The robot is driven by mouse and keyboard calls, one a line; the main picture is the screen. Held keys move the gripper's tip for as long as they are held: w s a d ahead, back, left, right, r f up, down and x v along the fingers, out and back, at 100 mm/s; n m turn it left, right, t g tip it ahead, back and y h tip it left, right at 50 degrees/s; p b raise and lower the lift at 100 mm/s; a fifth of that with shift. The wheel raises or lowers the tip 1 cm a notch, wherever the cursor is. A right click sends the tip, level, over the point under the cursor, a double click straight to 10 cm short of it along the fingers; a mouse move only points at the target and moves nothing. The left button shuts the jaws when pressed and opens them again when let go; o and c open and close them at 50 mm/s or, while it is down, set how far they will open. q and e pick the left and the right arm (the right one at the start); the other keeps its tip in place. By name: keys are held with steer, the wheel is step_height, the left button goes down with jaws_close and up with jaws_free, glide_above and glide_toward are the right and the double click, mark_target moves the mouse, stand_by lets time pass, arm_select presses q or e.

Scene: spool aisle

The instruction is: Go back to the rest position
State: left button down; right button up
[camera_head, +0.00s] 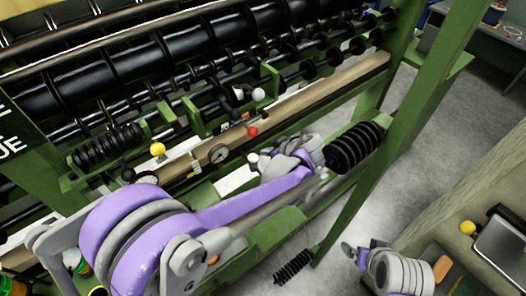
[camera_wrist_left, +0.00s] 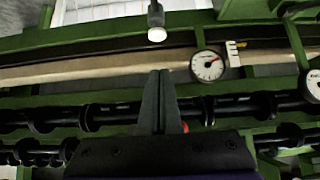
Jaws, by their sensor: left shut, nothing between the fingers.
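My left arm (camera_head: 245,205), purple and grey, reaches from the lower left across the front of the green spool machine. Its wrist end (camera_head: 290,160) is beside the machine's front rail in the head view; I cannot make out the fingers there. In the left wrist view my left gripper (camera_wrist_left: 160,76) is shut, its two dark fingers together with nothing between them. A rod with a pale round tip (camera_wrist_left: 157,34) shows just beyond the fingertips, and a white dial gauge (camera_wrist_left: 207,66) is to their right. Part of my right arm (camera_head: 397,272) shows at the lower right; its gripper is out of view.
The machine's black rollers (camera_head: 110,75) fill the upper left. A dial gauge (camera_head: 218,153), a yellow knob (camera_head: 157,149) and a red knob (camera_head: 252,132) line its front rail. A green post (camera_head: 385,150) stands right of the left wrist. Grey floor (camera_head: 420,170) is clear beyond it.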

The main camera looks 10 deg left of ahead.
stand_by(0.6)
arm_select(q)
steer(key=s+a+m+h, duration=0.3)
steer(key=s+m, duration=0.2)
steer(key=s, duration=0.6)
steer(key=s+a+m+h, duration=0.2)
steer(key=s+m+h, duration=0.2)
steer(key=s, duration=0.8)
steer(key=shift+s+a+f+m, duration=0.15)
steer(key=shift+a+f+m, duration=0.2)
steer(key=shift+m, duration=0.35)
